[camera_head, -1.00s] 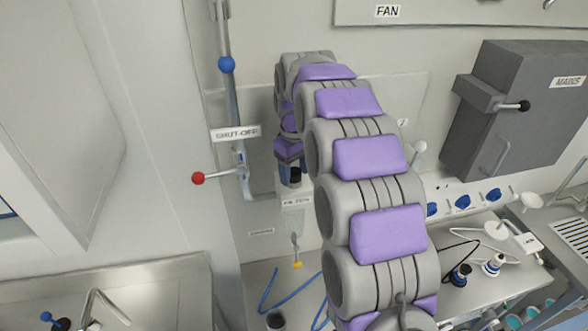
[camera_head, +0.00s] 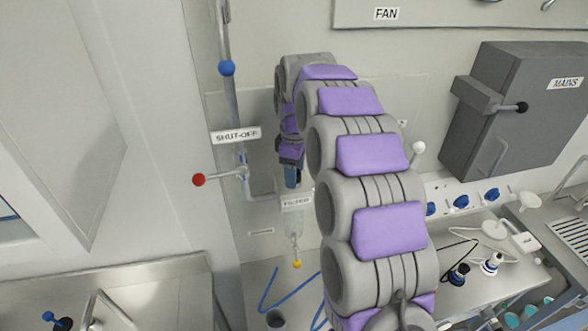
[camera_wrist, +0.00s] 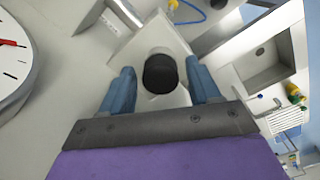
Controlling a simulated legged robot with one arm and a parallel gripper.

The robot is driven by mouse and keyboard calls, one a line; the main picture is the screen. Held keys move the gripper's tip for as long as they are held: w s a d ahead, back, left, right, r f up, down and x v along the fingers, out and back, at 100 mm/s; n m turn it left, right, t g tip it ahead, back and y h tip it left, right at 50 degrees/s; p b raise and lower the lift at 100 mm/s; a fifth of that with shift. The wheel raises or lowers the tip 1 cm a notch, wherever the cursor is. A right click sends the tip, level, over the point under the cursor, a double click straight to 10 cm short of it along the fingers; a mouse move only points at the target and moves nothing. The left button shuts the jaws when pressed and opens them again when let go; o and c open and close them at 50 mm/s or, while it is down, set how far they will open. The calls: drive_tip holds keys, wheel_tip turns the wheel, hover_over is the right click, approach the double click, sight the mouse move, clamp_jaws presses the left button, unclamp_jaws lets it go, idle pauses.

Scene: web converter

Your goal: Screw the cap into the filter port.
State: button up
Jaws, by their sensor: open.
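The black round cap (camera_wrist: 160,73) sits at the top of the pale filter housing in the wrist view. I cannot tell how deep it sits in the port. The filter (camera_head: 293,222), with its FILTER label (camera_head: 297,202), is on the back wall in the head view. My gripper (camera_wrist: 162,82) is open. Its two blue fingers stand left and right of the cap, with a gap on each side. In the head view my gripper (camera_head: 292,178) is just above the filter label, and my arm hides part of the wall.
A pipe with a red-knobbed lever (camera_head: 199,180) and a SHUT-OFF sign (camera_head: 236,135) runs just left of the filter. A yellow-tipped drain (camera_head: 297,264) hangs below it. A round gauge (camera_wrist: 14,58) is at the left of the wrist view. A grey MAINS box (camera_head: 520,110) is at right.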

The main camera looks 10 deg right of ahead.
drive_tip(key=n+p, duration=0.1)
drive_tip(key=n, duration=0.3)
drive_tip(key=shift+c, duration=0.3)
drive_tip(key=c, duration=1.1)
drive_tip(key=m, duration=0.3)
drive_tip(key=shift+f+b, duration=0.1)
drive_tip(key=shift+b, duration=0.3)
drive_tip(key=shift+m, duration=0.5)
drive_tip(key=m, duration=0.3)
drive_tip(key=shift+m+b, duration=0.3)
drive_tip(key=shift+b, duration=0.05)
